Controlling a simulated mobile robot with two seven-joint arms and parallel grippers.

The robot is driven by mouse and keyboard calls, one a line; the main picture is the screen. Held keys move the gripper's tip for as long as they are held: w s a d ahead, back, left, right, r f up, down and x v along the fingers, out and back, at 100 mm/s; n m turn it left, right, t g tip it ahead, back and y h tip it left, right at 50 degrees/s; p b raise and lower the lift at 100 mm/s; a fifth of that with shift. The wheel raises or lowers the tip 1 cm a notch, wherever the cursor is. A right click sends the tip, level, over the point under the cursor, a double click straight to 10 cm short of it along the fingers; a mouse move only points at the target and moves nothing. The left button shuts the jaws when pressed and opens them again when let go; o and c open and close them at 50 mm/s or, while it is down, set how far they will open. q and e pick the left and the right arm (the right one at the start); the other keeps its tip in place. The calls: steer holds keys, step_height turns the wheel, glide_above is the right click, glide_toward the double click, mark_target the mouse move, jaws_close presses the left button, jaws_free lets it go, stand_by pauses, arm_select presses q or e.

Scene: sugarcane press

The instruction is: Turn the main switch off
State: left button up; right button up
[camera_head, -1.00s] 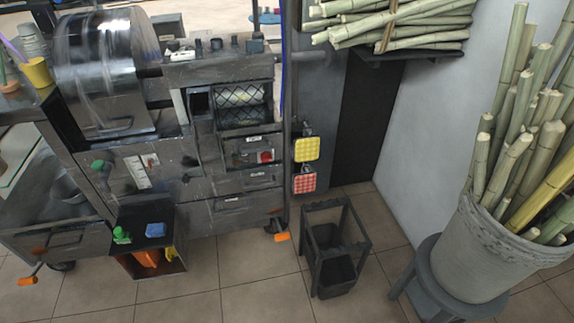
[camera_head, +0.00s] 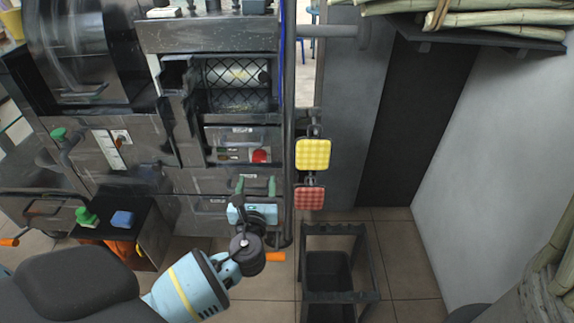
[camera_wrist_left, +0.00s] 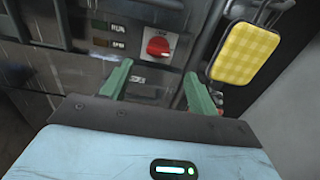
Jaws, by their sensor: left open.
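The main switch looks to be the red rotary knob (camera_head: 260,156) on a pale plate on the press's front panel. In the left wrist view the red knob (camera_wrist_left: 158,47) lies just beyond and between my fingertips, apart from them. My left gripper (camera_head: 256,182) is open, with green fingers, just below the knob's panel. In the wrist view the left gripper (camera_wrist_left: 158,75) points toward the knob with nothing between its fingers. The right gripper does not show.
A yellow pad (camera_head: 313,154) and a red pad (camera_head: 309,198) hang right of the panel, close to the gripper. A vertical pole (camera_head: 288,120) stands between. A dark bin frame (camera_head: 335,262) is below right. A box (camera_head: 150,245) with sponges is at lower left.

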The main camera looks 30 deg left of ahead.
mark_target(259, 160)
arm_select(q)
steer(key=b+x, duration=0.1)
steer(key=x, duration=0.6)
steer(key=shift+s+a+b, duration=0.1)
steer(key=shift+a+b, duration=0.05)
steer(key=shift+b, duration=0.2)
steer(key=shift+w+a, duration=0.2)
steer(key=shift+w, duration=0.05)
steer(key=shift+r, duration=0.1)
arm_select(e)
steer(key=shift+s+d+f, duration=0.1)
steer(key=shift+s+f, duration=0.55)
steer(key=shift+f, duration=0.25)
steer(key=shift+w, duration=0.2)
arm_select(q)
steer(key=c, duration=1)
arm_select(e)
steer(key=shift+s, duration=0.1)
